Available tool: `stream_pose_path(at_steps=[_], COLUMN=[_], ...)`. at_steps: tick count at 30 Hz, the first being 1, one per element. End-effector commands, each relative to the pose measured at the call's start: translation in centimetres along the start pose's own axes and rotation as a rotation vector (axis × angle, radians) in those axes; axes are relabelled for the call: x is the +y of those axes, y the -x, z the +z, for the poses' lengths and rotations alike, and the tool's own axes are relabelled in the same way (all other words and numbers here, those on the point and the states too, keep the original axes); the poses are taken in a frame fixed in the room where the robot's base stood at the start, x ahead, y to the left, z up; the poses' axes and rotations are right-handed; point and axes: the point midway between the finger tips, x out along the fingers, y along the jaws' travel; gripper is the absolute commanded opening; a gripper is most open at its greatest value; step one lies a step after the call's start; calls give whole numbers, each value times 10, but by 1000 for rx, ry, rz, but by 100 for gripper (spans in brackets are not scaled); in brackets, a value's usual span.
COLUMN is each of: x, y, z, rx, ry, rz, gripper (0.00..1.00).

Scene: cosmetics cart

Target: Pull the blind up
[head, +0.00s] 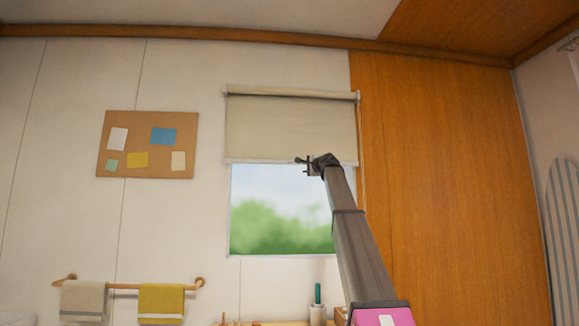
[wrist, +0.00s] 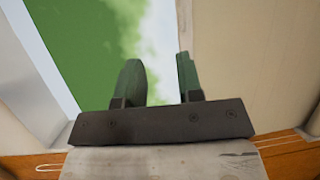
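The blind (head: 285,128) is a beige roller blind covering the upper part of the window, with its bottom edge roughly level with my gripper. My gripper (head: 301,165) is in front of that edge, right of its middle. In the wrist view my gripper (wrist: 160,80) has two dark green fingers apart, with window showing between them. The blind (wrist: 250,60) fills the right side there. Its bottom edge runs behind the right finger; I cannot tell whether they touch. I see nothing held between the fingers.
The window (head: 275,215) shows greenery and sky below the blind. A cork board (head: 148,117) hangs left on the wall, above a rail with two towels (head: 161,302). A pot with a green item (head: 317,312) stands below the window. A wooden panel (head: 450,180) is right.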

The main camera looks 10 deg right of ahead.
Motion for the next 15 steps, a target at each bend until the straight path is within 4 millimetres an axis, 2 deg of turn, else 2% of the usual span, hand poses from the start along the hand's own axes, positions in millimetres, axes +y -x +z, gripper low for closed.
stream_pose_path(at_steps=[1, 4, 10, 15], x=[-17, -31, -35, -36], y=[1, 3, -5, -25], z=[-2, -2, -2, -1], rx=[0, 0, 0, -1], ry=[-10, -21, -25, -25], rz=[-16, -33, -37, -37], gripper=[34, 34, 34, 34])
